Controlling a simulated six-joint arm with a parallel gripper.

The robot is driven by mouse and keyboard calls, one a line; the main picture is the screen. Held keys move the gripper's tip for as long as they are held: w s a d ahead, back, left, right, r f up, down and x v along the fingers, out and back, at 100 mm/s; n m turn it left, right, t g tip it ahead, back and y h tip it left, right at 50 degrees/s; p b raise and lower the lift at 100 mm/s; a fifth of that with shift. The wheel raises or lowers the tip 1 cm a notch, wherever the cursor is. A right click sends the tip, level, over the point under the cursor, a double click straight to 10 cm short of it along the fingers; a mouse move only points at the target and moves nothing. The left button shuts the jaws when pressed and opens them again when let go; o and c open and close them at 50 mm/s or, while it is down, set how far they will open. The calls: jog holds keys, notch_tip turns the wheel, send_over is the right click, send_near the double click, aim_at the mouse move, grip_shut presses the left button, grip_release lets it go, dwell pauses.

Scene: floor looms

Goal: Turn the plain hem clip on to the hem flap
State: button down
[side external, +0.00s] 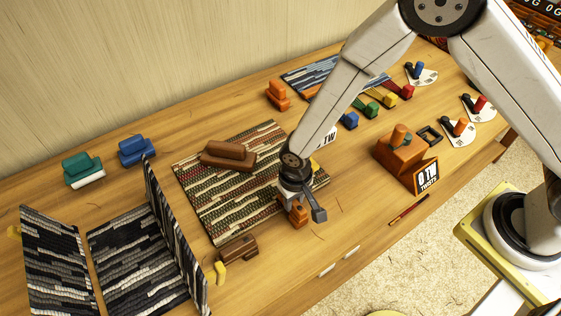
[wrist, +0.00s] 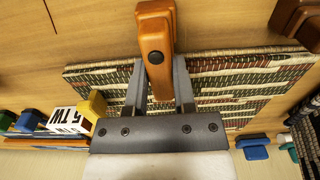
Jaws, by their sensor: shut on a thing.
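My gripper (side external: 297,198) is shut on an orange-brown clip (side external: 298,214) at the front edge of the striped woven mat. In the wrist view my gripper (wrist: 159,75) has a finger on either side of this clip (wrist: 155,30), which has a dark round spot. A darker brown clip (side external: 237,247) lies on the table left of my gripper; it also shows in the wrist view (wrist: 298,20). A grey-black woven panel (side external: 172,230) stands upright beside the flat dark mat (side external: 125,262) at left; I cannot tell whether it is the hem flap.
The striped mat (side external: 215,210) carries a large brown block (side external: 228,156). Teal (side external: 82,167) and blue (side external: 137,150) blocks stand behind the dark mat. An orange stand (side external: 398,155) with a sign is at right. A small yellow piece (side external: 221,271) lies near the upright panel.

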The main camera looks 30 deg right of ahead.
dwell(0.5)
jog(key=shift+c, duration=2.2)
grip_release()
jog(key=shift+r, duration=0.15)
jog(key=shift+r, duration=3.8)
jog(key=s+d+r+t, duration=0.1)
jog(key=s+d+r, duration=0.1)
jog(key=d, duration=0.5)
jog(key=s+d+r, duration=0.2)
jog(key=d+r, duration=0.3)
jog(key=d, duration=0.2)
jog(key=s+d+r+t, duration=0.1)
jog(key=s+d+r, duration=0.1)
jog(key=d, duration=0.5)
jog(key=shift+s+r+t, duration=0.3)
jog(key=shift+s+r, duration=0.05)
jog(key=shift+r, duration=0.4)
